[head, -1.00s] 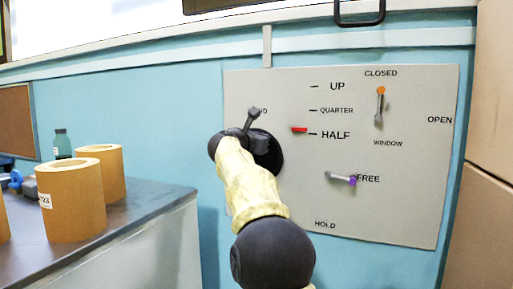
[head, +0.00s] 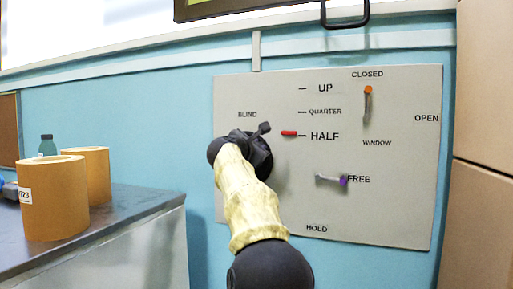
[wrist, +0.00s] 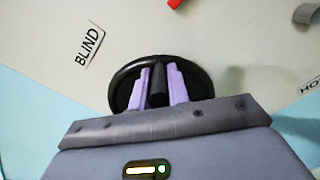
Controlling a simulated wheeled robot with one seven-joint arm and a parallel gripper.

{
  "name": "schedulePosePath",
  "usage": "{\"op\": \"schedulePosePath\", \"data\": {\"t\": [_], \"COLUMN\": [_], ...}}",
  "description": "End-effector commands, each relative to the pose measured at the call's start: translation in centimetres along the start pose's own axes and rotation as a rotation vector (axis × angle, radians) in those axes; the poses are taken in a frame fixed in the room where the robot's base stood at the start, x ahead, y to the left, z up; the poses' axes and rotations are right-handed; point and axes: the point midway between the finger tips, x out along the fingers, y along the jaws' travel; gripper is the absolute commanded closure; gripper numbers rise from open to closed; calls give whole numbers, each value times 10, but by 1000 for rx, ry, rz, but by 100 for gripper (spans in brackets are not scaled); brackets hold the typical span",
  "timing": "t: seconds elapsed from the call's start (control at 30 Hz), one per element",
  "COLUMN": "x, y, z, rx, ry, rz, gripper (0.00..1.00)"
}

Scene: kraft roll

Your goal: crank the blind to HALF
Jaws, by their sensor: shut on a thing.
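The blind's crank is a black round disc (wrist: 205,80) with a black handle (wrist: 158,90) in the wrist view. My gripper (wrist: 159,86) is shut on this handle, one purple pad on each side. In the head view the crank (head: 262,160) is mostly hidden behind my wrist, right under the BLIND label (head: 247,114). The red pointer (head: 289,133) is beside the HALF mark (head: 324,136), level with it or a hair above; the slant of the view makes this hard to tell.
On the same panel (head: 230,95) are an orange-tipped window lever (head: 368,103) at CLOSED and a purple-tipped lever (head: 331,179) at FREE. A counter (head: 120,216) with kraft rolls (head: 53,200) and a bottle (head: 47,145) stands left. Tan cabinets (head: 490,215) border the right.

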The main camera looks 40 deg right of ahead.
Motion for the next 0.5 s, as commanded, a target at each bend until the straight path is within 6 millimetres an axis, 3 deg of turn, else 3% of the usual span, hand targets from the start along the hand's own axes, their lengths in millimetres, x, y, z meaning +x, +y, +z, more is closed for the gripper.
{"op": "schedulePosePath", "data": {"t": [0.1,0.13,0.23,0.5], "x": [0,0,0,0], "y": [0,0,0,0], "z": [-2,-2,-2,-1], "rx": [0,0,-1,-1], "ry": [4,4,4,1], "rz": [0,0,0,1], "gripper": [100,79,61,61]}}
